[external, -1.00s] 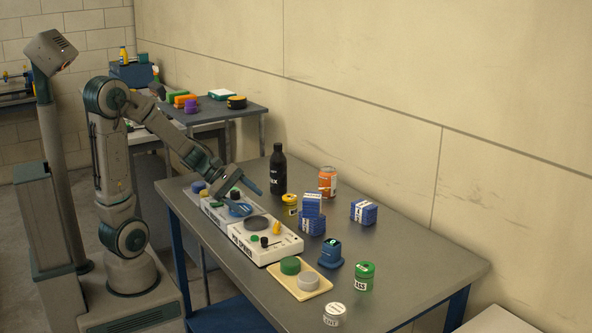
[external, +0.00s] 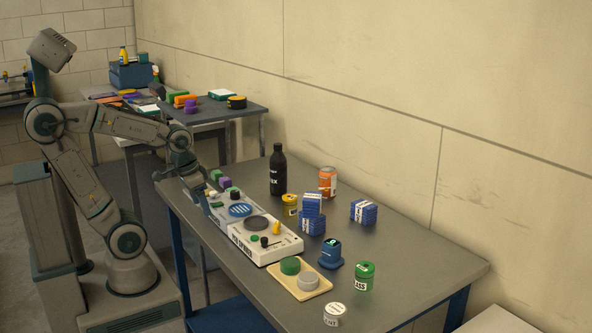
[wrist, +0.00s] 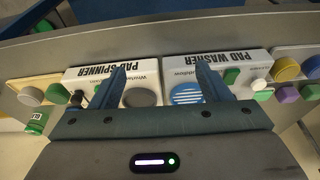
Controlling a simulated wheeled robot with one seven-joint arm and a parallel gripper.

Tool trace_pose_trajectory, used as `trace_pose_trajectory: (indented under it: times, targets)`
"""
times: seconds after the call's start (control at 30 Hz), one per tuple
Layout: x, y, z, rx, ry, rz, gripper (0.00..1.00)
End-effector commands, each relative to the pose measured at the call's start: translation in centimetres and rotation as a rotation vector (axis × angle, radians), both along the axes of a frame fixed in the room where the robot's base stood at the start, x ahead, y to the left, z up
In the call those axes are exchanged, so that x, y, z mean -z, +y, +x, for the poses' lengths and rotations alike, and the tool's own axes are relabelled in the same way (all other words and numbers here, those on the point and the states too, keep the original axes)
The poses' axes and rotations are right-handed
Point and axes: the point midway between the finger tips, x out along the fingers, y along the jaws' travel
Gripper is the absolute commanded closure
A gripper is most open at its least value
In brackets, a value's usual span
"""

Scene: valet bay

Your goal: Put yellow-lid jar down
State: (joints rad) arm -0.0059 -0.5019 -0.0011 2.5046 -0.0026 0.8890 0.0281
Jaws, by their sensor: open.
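The yellow-lid jar (external: 290,205) stands upright on the table in the external view, in front of the black bottle and left of the stacked blue boxes. It appears to rest on the tabletop, apart from my gripper. I do not see it in the wrist view. My gripper (wrist: 163,82) is open, with nothing between its fingers. In the external view it points down near the table's left edge, beside the pad washer. The wrist view shows the pad spinner (wrist: 142,87) and the pad washer (wrist: 234,70) beyond the fingers.
A black bottle (external: 277,172), an orange can (external: 327,181), blue boxes (external: 312,222) and a green-lid jar (external: 364,276) stand on the table. A cream tray (external: 318,288) holds a green and a grey disc. The tabletop's right part is mostly clear.

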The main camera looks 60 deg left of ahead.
Motion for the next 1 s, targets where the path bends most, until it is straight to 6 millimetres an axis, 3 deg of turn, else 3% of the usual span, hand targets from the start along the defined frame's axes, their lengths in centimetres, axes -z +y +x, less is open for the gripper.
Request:
trace_pose_trajectory:
  times: [0.33,0.47,0.7,1.0]
  targets:
    - [-0.1,0.0,0.2,-0.001,0.001,0.0,0.3]
    - [-1.2,0.1,2.1,0.019,0.004,0.017,0.3]
    - [-3.8,0.5,10.1,0.126,0.012,0.061,0.3]
    - [-4.4,1.5,21.1,0.276,0.0,0.044,0.3]
